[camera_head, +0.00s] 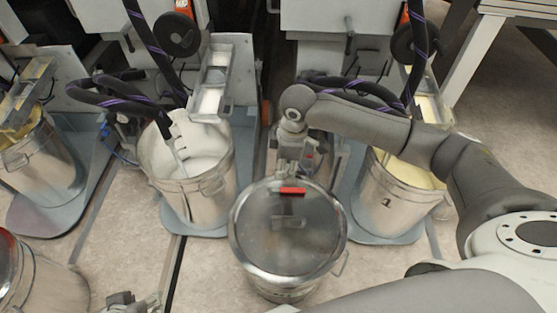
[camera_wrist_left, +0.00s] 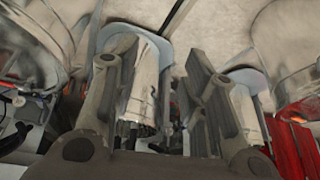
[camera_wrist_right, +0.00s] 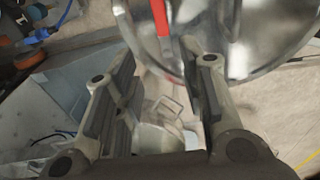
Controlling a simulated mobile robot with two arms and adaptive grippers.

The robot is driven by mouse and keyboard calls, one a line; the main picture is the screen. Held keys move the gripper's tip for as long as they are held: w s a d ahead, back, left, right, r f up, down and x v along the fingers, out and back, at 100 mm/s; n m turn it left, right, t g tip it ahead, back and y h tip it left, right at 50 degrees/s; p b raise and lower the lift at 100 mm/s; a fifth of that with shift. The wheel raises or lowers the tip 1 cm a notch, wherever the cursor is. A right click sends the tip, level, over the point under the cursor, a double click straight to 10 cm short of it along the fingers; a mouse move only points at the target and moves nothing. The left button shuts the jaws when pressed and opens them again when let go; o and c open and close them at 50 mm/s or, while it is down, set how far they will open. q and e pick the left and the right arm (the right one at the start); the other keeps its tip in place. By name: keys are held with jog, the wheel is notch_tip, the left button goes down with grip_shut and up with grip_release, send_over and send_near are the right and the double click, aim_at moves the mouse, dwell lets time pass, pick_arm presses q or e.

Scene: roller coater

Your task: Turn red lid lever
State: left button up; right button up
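The red lid lever (camera_head: 292,191) sits near the far rim of the round metal lid (camera_head: 280,240) on the drum at the centre front. In the right wrist view the lever (camera_wrist_right: 160,16) shows at the top, just beyond and between the fingertips. My right gripper (camera_head: 302,163) is just behind the lid's far edge, pointing toward the lever. It is open and empty in its wrist view (camera_wrist_right: 163,65), with no visible contact with the lever. My left gripper (camera_head: 125,302) is low at the bottom left; its wrist view (camera_wrist_left: 150,65) shows it open and empty.
Open drums with pale contents stand behind left (camera_head: 200,205) and behind right (camera_head: 392,205), under machine heads with black hoses (camera_head: 150,45). Another metal drum (camera_head: 45,290) is at the bottom left. Floor (camera_head: 215,275) is clear left of the lidded drum.

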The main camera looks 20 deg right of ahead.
aim_at(293, 190)
jog(key=shift+g+h, duration=0.3)
jog(key=shift+g, duration=0.2)
jog(key=d+f, duration=0.1)
jog(key=s+d+f+b, duration=0.1)
jog(key=f, duration=0.1)
jog(key=shift+d+f, duration=0.15)
notch_tip(293, 190, down, 4)
jog(key=shift+r+b, duration=0.1)
jog(key=shift+b, duration=0.6)
notch_tip(293, 190, down, 3)
jog(key=shift+w+f+b, duration=0.1)
jog(key=shift+b, duration=0.45)
pick_arm(q)
jog(key=w+d+r+t, duration=0.2)
jog(key=w+r+t, duration=0.1)
jog(key=w, duration=0.2)
jog(key=w+d+r+t+h, duration=0.1)
jog(key=w+r+t, duration=0.2)
jog(key=w+t, duration=0.1)
jog(key=shift+w+d+h, duration=0.3)
jog(key=shift+w+d, duration=0.05)
jog(key=shift+w, duration=0.5)
pick_arm(e)
jog(key=shift+f, duration=0.2)
grip_shut()
